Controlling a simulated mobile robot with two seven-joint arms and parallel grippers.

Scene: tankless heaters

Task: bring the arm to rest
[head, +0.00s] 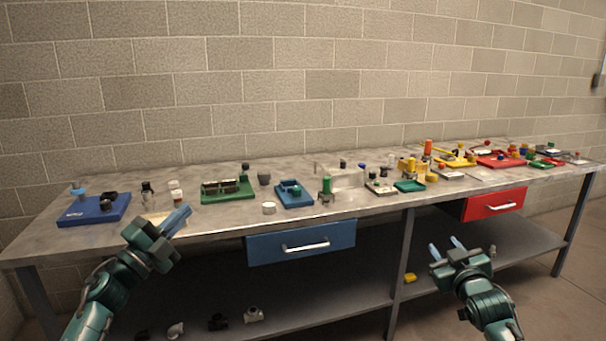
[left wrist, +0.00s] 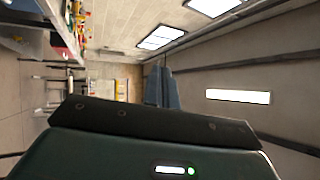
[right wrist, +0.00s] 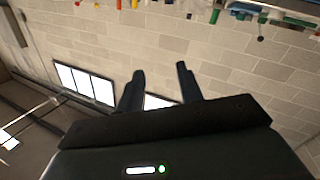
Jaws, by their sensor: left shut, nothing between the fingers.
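My left gripper (head: 178,219) is at the left in the head view, over the near edge of the bench, with its fingers together and nothing between them. In the left wrist view its fingers (left wrist: 160,87) also lie close together. My right gripper (head: 445,246) is in front of the bench at the right in the head view, below the red drawer. Its two fingers stand apart with nothing between them. The gap also shows in the right wrist view (right wrist: 160,85).
The long grey workbench (head: 337,209) runs across the view and holds several trays and small parts. A blue drawer (head: 275,246) and a red drawer (head: 478,206) are under its top. A lower shelf (head: 350,285) carries a few fittings. A block wall (head: 280,85) stands behind.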

